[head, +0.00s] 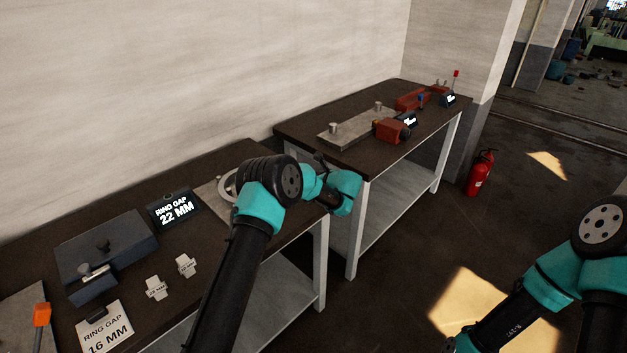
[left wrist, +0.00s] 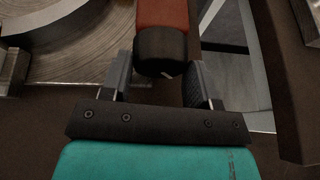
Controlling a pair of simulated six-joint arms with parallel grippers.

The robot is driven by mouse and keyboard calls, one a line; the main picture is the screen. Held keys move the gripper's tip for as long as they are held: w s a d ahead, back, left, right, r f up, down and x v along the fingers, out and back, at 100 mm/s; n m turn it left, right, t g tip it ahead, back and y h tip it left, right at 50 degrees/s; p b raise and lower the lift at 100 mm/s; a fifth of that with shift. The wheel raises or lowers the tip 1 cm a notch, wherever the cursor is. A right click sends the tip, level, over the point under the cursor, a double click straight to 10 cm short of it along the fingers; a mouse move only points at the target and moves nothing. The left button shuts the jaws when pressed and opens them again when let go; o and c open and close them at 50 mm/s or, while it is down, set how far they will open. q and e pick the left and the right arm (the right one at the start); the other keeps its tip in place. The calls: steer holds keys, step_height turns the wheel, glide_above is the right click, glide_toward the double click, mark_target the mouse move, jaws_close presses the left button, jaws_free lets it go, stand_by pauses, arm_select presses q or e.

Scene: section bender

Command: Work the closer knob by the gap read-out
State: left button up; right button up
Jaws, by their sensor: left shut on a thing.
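The closer knob (left wrist: 162,54) is black with a white mark, on the end of a red body (left wrist: 162,12) in the left wrist view. My left gripper (left wrist: 160,72) is shut on this knob, one finger on each side. In the head view my left arm hides the knob and the fingers. The gap read-out (head: 174,207) on the near bench shows "RING GAP 22 MM". A white card (head: 104,328) at the front of that bench reads "RING GAP 16 MM". A metal ring (head: 229,185) lies on a plate, partly behind my arm. My right gripper is out of view.
A dark blue-grey block (head: 107,248) and two small white labelled pieces (head: 157,288) lie on the near bench. The far bench (head: 313,149) carries another plate, red closers (head: 393,131) and small displays. A fire extinguisher (head: 481,172) stands on the floor beyond.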

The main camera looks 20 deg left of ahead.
arm_select(q)
steer(key=m+g, duration=0.1)
steer(key=m+g+y, duration=0.1)
steer(key=m, duration=0.1)
steer(key=shift+w+d, duration=0.1)
steer(key=shift+w, duration=0.1)
stand_by(0.4)
steer(key=o, duration=0.6)
steer(key=shift+d, duration=0.15)
steer(key=v, duration=1.7)
steer(key=shift+w+d, duration=0.1)
steer(key=shift+d, duration=0.05)
steer(key=shift+f, duration=0.1)
